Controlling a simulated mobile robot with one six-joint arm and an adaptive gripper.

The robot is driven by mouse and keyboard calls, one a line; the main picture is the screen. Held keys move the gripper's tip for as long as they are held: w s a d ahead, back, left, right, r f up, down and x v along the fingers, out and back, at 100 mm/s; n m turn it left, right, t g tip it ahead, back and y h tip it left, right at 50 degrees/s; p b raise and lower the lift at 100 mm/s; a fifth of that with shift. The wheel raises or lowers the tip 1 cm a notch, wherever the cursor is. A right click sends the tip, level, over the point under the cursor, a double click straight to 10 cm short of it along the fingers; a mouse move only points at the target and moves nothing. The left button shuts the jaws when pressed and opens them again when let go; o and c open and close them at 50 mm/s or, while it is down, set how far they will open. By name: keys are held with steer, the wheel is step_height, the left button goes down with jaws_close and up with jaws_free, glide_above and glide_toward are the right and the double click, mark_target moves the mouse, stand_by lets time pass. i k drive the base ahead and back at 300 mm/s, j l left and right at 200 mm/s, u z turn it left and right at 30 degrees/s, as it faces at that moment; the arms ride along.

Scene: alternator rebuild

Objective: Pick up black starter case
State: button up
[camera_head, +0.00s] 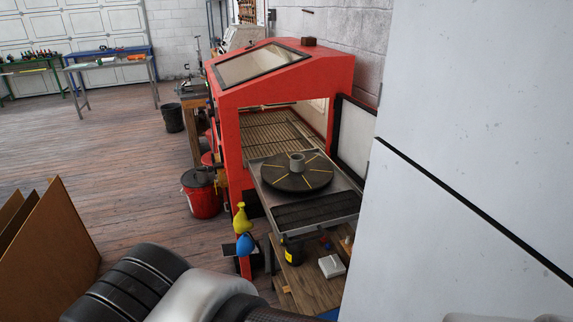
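I cannot make out a black starter case for certain in the head view. A small grey hollow cylinder (297,162) stands upright on a dark round turntable (285,181) with yellow lines. The turntable rests on a metal tray (352,207) that sticks out of the open front of a red cabinet (282,77). Black and light grey parts of my own arm fill the bottom left of the view. My gripper's fingers do not show.
A wooden bench (308,287) below the tray holds a white box (331,266) and a dark can with a yellow label (291,250). A red bucket (201,194) stands left of the cabinet. A light wall panel blocks the right.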

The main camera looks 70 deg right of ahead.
mark_target(297, 163)
steer(key=z, duration=2.45)
steer(key=i+j+z, duration=0.1)
steer(key=z, duration=0.3)
steer(key=i+j+z, duration=0.1)
steer(key=z, duration=0.35)
steer(key=i+j+z, duration=0.1)
steer(key=j+z, duration=0.15)
steer(key=z, duration=0.15)
steer(key=j+z, duration=0.2)
steer(key=z, duration=0.2)
steer(key=j+z, duration=0.2)
steer(key=z, duration=0.25)
steer(key=j+z, duration=0.1)
steer(key=j, duration=0.4)
steer(key=j+z, duration=0.1)
steer(key=j, duration=0.4)
steer(key=k+j+z, duration=0.1)
steer(key=j, duration=0.45)
steer(key=k+j+z, duration=0.1)
steer(key=j, duration=0.4)
steer(key=j+z, duration=0.1)
steer(key=j, duration=0.4)
steer(key=k+j+z, duration=0.1)
steer(key=j, duration=0.35)
steer(key=k+j, duration=0.05)
